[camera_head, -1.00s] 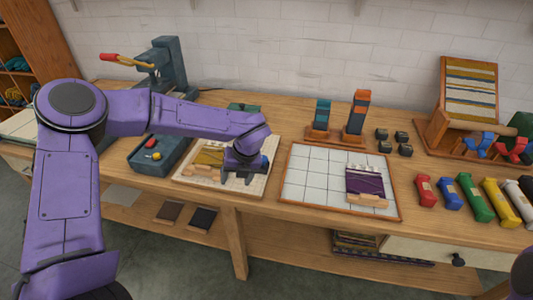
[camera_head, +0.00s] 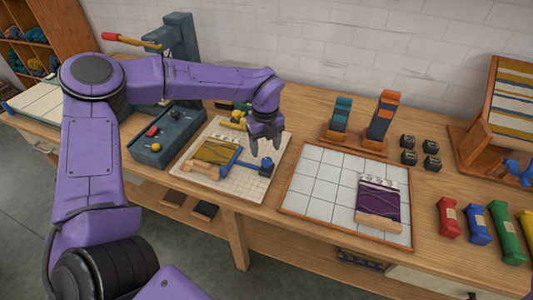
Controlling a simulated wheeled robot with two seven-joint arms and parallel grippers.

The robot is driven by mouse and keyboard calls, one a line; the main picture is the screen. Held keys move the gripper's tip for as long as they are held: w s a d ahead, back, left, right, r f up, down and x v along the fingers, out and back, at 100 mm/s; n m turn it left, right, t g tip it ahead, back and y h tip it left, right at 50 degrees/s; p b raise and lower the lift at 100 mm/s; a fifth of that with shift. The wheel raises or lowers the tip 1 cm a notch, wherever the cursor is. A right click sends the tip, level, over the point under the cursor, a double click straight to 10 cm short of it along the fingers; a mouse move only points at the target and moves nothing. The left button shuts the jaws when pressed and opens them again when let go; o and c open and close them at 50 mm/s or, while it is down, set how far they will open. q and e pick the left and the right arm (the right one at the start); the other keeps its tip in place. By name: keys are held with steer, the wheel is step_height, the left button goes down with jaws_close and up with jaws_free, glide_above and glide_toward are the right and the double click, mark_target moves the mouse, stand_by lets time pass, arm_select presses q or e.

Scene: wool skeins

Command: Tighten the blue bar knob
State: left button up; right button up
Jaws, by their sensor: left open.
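My left gripper (camera_head: 265,150) points down over the left gridded board (camera_head: 222,131), open and empty. A blue knob (camera_head: 518,168) on the wooden loom frame (camera_head: 468,137) shows at the right edge, partly cut off by the picture. It is far from my left gripper. I cannot tell whether it is tight. My right gripper is not in view.
An olive woven piece (camera_head: 215,150) lies on the left board. A purple woven piece (camera_head: 380,197) lies on the tiled board (camera_head: 318,187). Coloured skeins, such as the red one (camera_head: 448,217), lie at right. Several dark blocks (camera_head: 408,141) and two upright holders stand behind.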

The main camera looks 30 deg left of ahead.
mark_target(267, 160)
arm_select(q)
steer(key=f, duration=0.4)
steer(key=shift+w+d+f+p, duration=0.2)
steer(key=shift+w+f+p, duration=0.1)
steer(key=shift+f, duration=0.1)
steer(key=shift+s+a+f, duration=0.1)
steer(key=shift+f, duration=0.2)
steer(key=c, duration=1)
steer(key=shift+c, duration=0.2)
